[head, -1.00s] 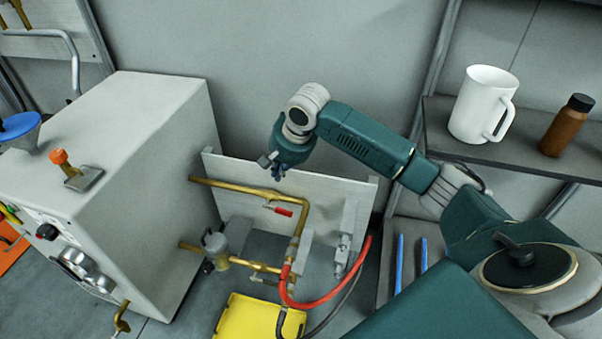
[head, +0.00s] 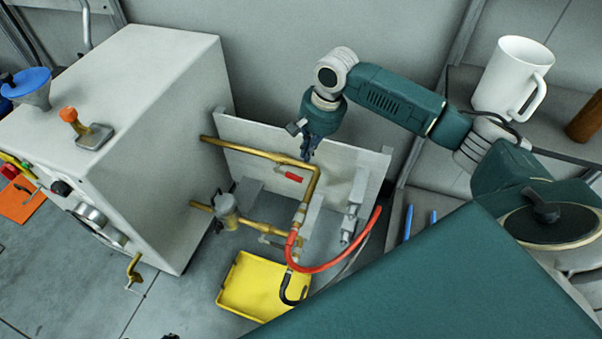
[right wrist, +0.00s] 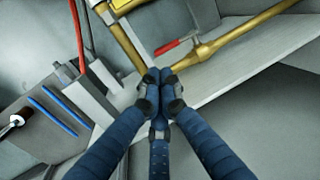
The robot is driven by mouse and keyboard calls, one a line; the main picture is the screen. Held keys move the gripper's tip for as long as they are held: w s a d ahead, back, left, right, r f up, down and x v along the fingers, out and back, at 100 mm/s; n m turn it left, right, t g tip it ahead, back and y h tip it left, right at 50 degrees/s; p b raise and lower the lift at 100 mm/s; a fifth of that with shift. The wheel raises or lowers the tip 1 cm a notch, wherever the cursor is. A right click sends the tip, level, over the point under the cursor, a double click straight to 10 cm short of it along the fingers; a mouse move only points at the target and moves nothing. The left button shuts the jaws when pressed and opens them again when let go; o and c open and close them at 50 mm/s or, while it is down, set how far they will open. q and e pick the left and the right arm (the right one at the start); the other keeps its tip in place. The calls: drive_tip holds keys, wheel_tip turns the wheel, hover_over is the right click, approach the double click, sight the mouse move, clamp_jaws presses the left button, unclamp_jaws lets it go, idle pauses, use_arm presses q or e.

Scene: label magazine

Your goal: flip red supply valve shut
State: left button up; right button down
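The red valve lever (head: 292,177) sits on the upper brass pipe (head: 240,149) in front of a pale grey panel. It also shows in the right wrist view (right wrist: 166,47), just beyond my fingertips. My right gripper (head: 307,156) hangs fingers down above the pipe, a little above and right of the lever in the head view. In the right wrist view its fingers (right wrist: 160,76) are drawn together with nothing visible between them. They overlap the pipe near its bend; I cannot tell whether they touch it. My left gripper is not in view.
A large grey cabinet (head: 140,110) stands left of the pipes. Below are a lower brass pipe (head: 262,229), a red hose (head: 335,262) and a yellow tray (head: 245,285). A shelf with a white mug (head: 512,78) is at the right.

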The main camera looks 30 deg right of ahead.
drive_tip(key=b, duration=0.2)
hover_over(299, 177)
drive_tip(key=s, duration=0.1)
drive_tip(key=s+d+x, duration=0.1)
drive_tip(key=x, duration=0.7)
drive_tip(key=b+x, duration=0.1)
drive_tip(key=x, duration=0.1)
drive_tip(key=shift+d, duration=0.35)
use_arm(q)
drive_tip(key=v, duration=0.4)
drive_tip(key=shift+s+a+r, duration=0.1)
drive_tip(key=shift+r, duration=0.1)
